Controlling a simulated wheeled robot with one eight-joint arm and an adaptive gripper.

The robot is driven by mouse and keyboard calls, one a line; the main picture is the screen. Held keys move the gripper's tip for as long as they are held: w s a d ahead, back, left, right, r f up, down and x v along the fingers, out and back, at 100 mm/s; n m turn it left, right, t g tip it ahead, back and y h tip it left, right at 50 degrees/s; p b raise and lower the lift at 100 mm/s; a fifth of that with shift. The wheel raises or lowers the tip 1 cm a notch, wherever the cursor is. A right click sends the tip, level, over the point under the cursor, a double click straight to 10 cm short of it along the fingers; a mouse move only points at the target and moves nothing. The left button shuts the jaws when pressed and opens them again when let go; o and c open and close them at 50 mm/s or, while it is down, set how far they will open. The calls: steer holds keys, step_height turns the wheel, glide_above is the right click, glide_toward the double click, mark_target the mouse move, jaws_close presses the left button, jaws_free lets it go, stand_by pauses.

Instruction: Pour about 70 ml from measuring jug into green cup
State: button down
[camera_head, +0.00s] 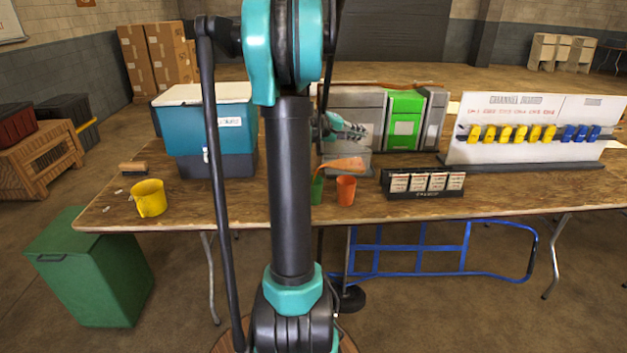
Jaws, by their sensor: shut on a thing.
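The measuring jug (345,163) shows as an orange, tilted shape above the table, its lower end toward the left. The green cup (317,190) stands on the table below that end, partly hidden by my arm. My gripper (354,133) shows just above the jug, partly behind my arm, and is shut on the jug. Its contact with the jug is too small to make out. I cannot tell whether liquid is flowing or how much is in the cup.
An orange cup (346,189) stands close right of the green cup. A card holder (423,183) stands farther right. A yellow mug (149,198), a brush (132,167) and a teal cooler (207,132) are on the left. Grey and green cases (403,120) stand behind.

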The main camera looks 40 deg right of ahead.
mark_target(368, 136)
steer(key=shift+w+a, duration=0.1)
stand_by(0.5)
steer(key=s+d+y, duration=0.1)
steer(key=s+d+f+m+t+y, duration=0.1)
steer(key=d, duration=0.1)
steer(key=shift+d+f+y, duration=0.1)
steer(key=shift+f+y, duration=0.05)
steer(key=shift+y, duration=0.25)
steer(key=shift+f, duration=0.2)
steer(key=shift+s+d+f+t+y, duration=0.15)
steer(key=shift+d+f+t+y, duration=0.15)
steer(key=shift+y, duration=0.2)
stand_by(1.3)
steer(key=s+d+f+m+t+y, duration=0.2)
steer(key=s+d+f+t+y, duration=0.1)
steer(key=f+y, duration=0.4)
steer(key=shift+d+f+t+y+p, duration=0.35)
steer(key=shift+d+t+y, duration=0.3)
steer(key=shift+d, duration=0.55)
